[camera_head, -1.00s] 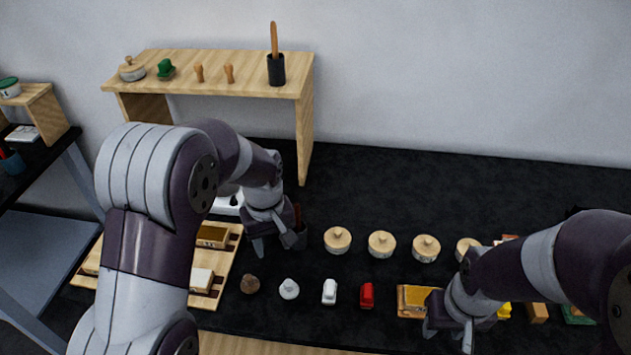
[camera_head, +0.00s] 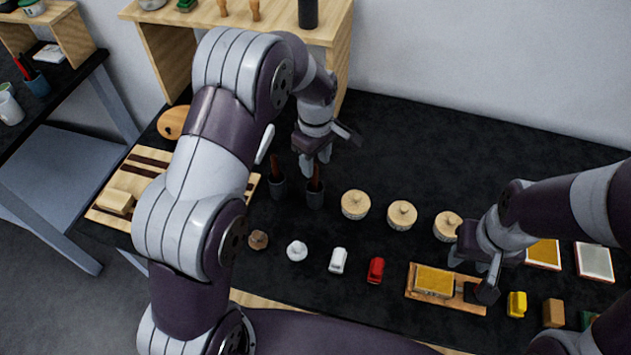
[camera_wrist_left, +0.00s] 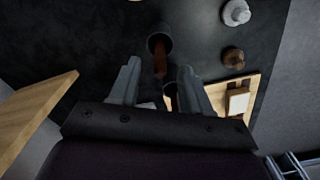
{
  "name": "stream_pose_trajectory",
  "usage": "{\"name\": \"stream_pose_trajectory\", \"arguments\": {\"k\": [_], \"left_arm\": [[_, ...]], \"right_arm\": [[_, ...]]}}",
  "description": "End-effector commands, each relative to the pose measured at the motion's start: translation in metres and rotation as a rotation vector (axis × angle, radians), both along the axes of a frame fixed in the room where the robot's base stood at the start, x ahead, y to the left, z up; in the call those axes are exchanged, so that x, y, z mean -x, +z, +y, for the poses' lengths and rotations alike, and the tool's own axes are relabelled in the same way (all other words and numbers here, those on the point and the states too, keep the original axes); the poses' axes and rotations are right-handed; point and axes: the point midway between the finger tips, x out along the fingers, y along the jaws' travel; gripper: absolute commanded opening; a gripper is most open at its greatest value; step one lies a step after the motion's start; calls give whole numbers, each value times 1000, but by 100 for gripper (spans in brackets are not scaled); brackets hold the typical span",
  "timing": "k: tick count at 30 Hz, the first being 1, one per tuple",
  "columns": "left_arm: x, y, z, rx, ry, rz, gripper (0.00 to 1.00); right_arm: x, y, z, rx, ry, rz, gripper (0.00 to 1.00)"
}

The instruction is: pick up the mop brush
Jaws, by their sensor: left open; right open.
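Two dark cups stand on the black table in the head view, the left cup (camera_head: 277,189) and the right cup (camera_head: 315,197). Each has a brown handle, the left handle (camera_head: 275,166) and the right handle (camera_head: 316,176), rising from it. I cannot tell which is the mop brush; any bristles are hidden. My left gripper (camera_head: 315,160) is open above the right cup. In the left wrist view, a brown handle (camera_wrist_left: 160,66) shows between the open fingers (camera_wrist_left: 159,72), rising from a dark cup (camera_wrist_left: 158,41). My right gripper (camera_head: 473,276) is open by the gold-pad board.
Several lidded round pots (camera_head: 355,204) stand right of the cups. A white block (camera_head: 338,260), a red block (camera_head: 376,270) and small knobs lie in front. The gold-pad board (camera_head: 420,297) is near my right gripper. A wooden shelf (camera_head: 341,50) stands behind my left arm.

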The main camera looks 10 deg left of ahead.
Motion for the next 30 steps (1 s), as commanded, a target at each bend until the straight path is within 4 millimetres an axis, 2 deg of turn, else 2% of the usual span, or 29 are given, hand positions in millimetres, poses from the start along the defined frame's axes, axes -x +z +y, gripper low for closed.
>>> {"name": "stream_pose_trajectory", "arguments": {"k": [5,8,12,18,19,23,30], "left_arm": [[0,-19,1,-1,-1,3,48],[-1,-38,2,0,-1,2,48],[-1,-59,2,0,-1,0,48],[-1,-62,2,0,-1,-2,48],[-1,-62,2,0,-1,-2,44],[-1,-62,2,0,-2,-2,2],[-1,-61,2,0,-2,-2,0]], "right_arm": [[0,13,0,0,0,0,43],[0,23,0,0,0,0,43],[0,24,0,0,0,0,43],[0,23,0,0,0,0,43],[0,23,0,0,0,0,43],[0,23,0,0,0,0,43],[0,23,0,0,0,0,43]]}}
